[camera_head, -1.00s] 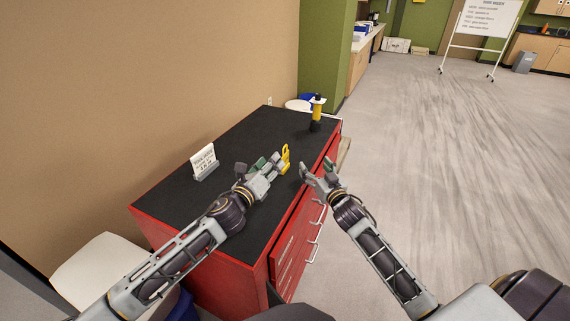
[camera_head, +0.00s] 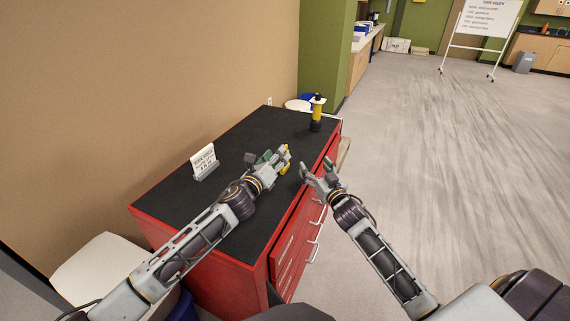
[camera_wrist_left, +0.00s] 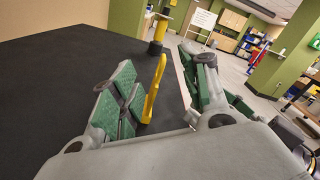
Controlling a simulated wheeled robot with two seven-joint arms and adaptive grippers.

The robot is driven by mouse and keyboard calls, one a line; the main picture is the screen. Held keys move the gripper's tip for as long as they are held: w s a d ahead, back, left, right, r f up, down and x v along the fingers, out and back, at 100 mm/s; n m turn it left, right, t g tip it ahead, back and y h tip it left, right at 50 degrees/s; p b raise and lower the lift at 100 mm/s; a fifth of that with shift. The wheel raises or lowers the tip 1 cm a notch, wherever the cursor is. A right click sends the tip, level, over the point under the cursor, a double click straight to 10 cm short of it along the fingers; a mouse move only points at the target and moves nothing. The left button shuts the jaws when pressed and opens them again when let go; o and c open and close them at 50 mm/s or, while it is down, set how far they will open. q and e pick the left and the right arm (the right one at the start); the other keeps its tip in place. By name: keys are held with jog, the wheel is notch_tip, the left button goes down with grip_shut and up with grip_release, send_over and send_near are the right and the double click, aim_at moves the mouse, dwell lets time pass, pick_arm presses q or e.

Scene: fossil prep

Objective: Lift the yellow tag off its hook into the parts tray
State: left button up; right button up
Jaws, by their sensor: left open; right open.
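In the head view the left gripper (camera_head: 276,158) hides most of the tag (camera_head: 287,168) near the right edge of the black cabinet top. My right gripper (camera_head: 317,169) is open and empty, just off that edge. I cannot make out the hook or a parts tray.
A yellow post with a black base (camera_head: 316,114) stands at the far end of the red cabinet (camera_head: 200,245). A white sign (camera_head: 204,160) stands on the left of its black top (camera_head: 225,150). The floor at right is open.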

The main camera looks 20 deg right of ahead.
pick_arm(q)
jog(key=shift+x, duration=2.6)
jog(key=shift+w+a, duration=0.1)
jog(key=shift+a, duration=0.05)
grip_shut()
